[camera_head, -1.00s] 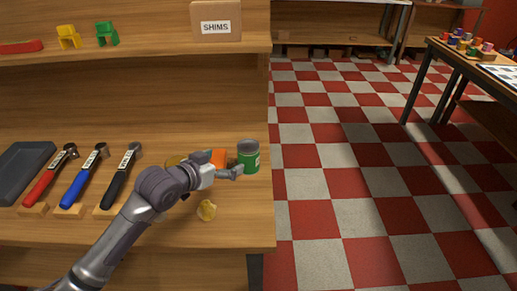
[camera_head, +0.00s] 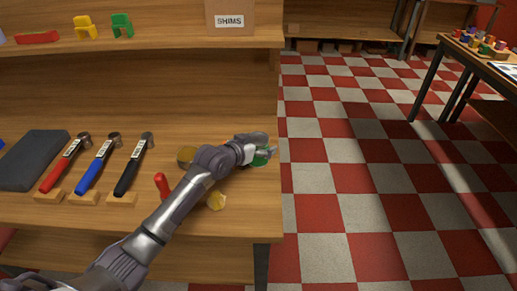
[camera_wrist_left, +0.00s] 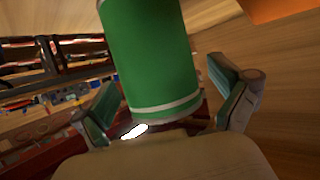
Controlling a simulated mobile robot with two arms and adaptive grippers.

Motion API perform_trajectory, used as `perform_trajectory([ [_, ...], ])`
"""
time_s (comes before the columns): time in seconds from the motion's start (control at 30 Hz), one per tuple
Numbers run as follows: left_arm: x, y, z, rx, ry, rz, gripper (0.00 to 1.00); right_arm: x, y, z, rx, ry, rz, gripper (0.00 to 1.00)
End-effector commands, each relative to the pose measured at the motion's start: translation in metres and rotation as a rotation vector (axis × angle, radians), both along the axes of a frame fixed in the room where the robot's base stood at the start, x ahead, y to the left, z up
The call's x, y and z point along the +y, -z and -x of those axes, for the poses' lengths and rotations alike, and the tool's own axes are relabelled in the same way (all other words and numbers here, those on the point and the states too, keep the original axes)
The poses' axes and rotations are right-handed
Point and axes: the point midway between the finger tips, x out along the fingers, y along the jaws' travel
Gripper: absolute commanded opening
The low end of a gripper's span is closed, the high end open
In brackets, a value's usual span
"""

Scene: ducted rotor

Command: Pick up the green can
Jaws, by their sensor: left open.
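The green can (camera_head: 259,161) stands at the right end of the wooden shelf, partly hidden behind my left gripper (camera_head: 266,152). In the left wrist view the can (camera_wrist_left: 152,55) is large and close, with a pale rim at its end. It shows between the two spread fingers of my left gripper (camera_wrist_left: 168,103), tilted in the picture. The fingers are open; I cannot tell whether either one touches the can. My right gripper is not in view.
Left of the arm lie red, blue and black-handled tools (camera_head: 98,165) on wooden blocks and a dark tray (camera_head: 33,160). The shelf's right edge is close to the can.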

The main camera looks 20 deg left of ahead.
Motion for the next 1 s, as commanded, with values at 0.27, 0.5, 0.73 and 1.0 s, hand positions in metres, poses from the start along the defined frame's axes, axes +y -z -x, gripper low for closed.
perform_trajectory([
  [0.27, 0.0, 0.0005, -0.0004, 0.0, 0.0, -0.001, 0.88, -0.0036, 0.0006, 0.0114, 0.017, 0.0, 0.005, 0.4],
  [0.5, 0.0002, 0.0006, -0.0003, 0.001, 0.0, -0.001, 0.48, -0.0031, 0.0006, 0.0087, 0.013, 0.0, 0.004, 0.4],
  [0.73, 0.0001, -0.0008, -0.0006, -0.002, 0.0, 0.0, 0.19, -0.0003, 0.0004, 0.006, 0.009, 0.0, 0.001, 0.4],
  [1.0, 0.0003, -0.0044, -0.0008, -0.003, 0.0, 0.0, 0.19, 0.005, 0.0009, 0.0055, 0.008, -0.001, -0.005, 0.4],
])
